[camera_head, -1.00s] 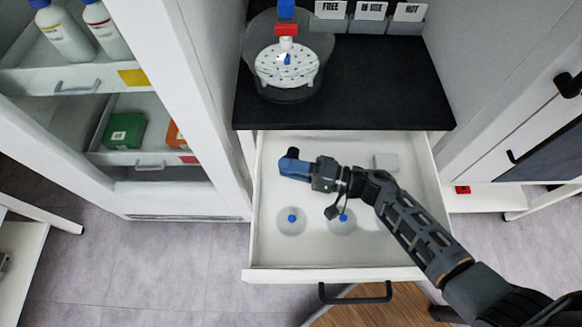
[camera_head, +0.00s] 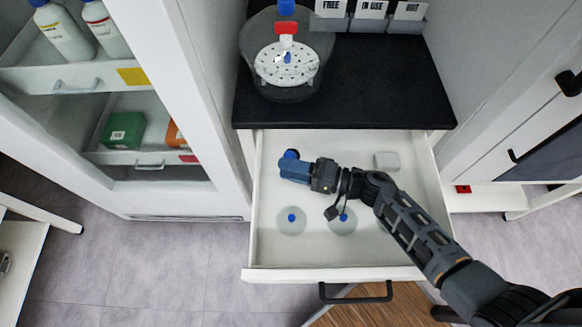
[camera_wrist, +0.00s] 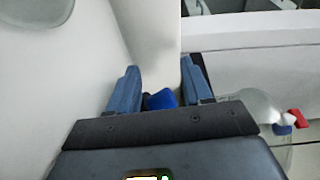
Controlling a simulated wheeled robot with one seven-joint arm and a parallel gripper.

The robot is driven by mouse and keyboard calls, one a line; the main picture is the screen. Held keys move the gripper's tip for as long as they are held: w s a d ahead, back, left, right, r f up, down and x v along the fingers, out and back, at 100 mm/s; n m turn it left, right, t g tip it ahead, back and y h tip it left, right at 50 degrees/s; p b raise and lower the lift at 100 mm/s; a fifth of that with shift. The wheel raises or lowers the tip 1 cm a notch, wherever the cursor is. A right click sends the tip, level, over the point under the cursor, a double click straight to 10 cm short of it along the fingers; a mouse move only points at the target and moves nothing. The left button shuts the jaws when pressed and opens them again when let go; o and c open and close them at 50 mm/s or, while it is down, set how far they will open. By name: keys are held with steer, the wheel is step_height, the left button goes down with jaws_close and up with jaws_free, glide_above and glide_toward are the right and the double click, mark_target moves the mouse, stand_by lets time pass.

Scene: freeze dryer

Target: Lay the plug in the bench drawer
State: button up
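The plug, a small blue and black piece (camera_head: 292,154), is at the fingertips of my gripper (camera_head: 284,168), inside the open white bench drawer (camera_head: 400,255). In the wrist view the plug (camera_wrist: 162,99) lies between the two blue fingers of my gripper (camera_wrist: 160,85). The fingers stand apart, with a gap between the plug and the right finger. My gripper looks open, low over the left back part of the drawer. The plug's underside is hidden, and whether it touches the drawer floor is hard to tell.
Two round clear pieces with blue centres (camera_head: 291,220) (camera_head: 342,222) lie at the drawer's front. A grey block (camera_head: 386,161) lies at its back right. On the black bench top (camera_head: 400,90) stands a clear chamber (camera_head: 287,66). A cabinet (camera_head: 175,90) stands left.

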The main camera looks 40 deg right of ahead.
steer(key=shift+o, duration=0.6)
steer(key=shift+r, duration=0.1)
steer(key=shift+r, duration=0.3)
steer(key=p+v, duration=0.1)
steer(key=v, duration=0.2)
steer(key=p+v, duration=0.1)
steer(key=v, duration=0.3)
steer(key=shift+s+d+r, duration=0.15)
steer(key=shift+s+r, duration=0.05)
steer(key=shift+r, duration=0.05)
